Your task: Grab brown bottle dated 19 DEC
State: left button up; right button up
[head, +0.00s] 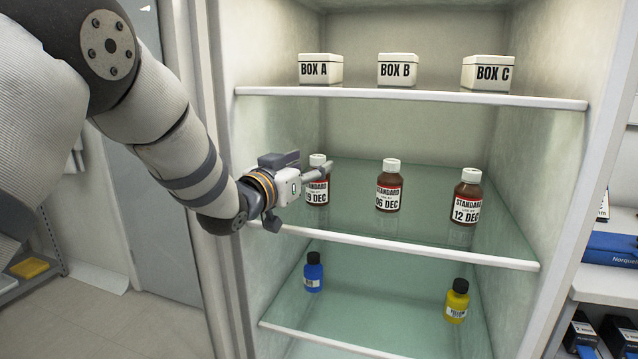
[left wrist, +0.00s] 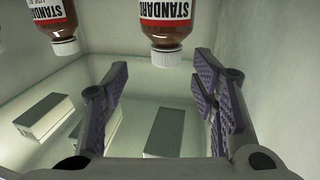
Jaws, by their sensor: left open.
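The brown bottle at the left (head: 317,190) stands upright on the middle shelf with a white cap and a label ending in "9 DEC"; its first digit is hard to read. My left gripper (head: 306,172) is open and level with its upper part, a fingertip overlapping it in the head view. In the left wrist view, which is upside down, a brown bottle (left wrist: 166,33) lies ahead, between the lines of the open, empty fingers (left wrist: 162,95). Whether they touch it cannot be told. My right gripper is out of view.
Brown bottles dated 06 DEC (head: 389,190) and 12 DEC (head: 466,202) stand to the right on the same shelf (head: 420,252). Boxes A (head: 320,69), B (head: 397,70) and C (head: 487,73) sit above. Blue (head: 313,273) and yellow (head: 457,302) bottles stand below. The cabinet wall is close left.

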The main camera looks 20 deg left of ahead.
aim_at(314, 163)
pick_arm(q)
jog(key=x, duration=0.3)
jog(key=b+x, duration=0.1)
jog(key=shift+w+a+f, duration=0.3)
jog(key=shift+w, duration=0.15)
jog(key=shift+w+d+r, duration=0.1)
jog(key=shift+w, duration=0.25)
jog(key=shift+w+r, duration=0.1)
jog(key=shift+r, duration=0.2)
jog(key=shift+c, duration=1.1)
grip_shut()
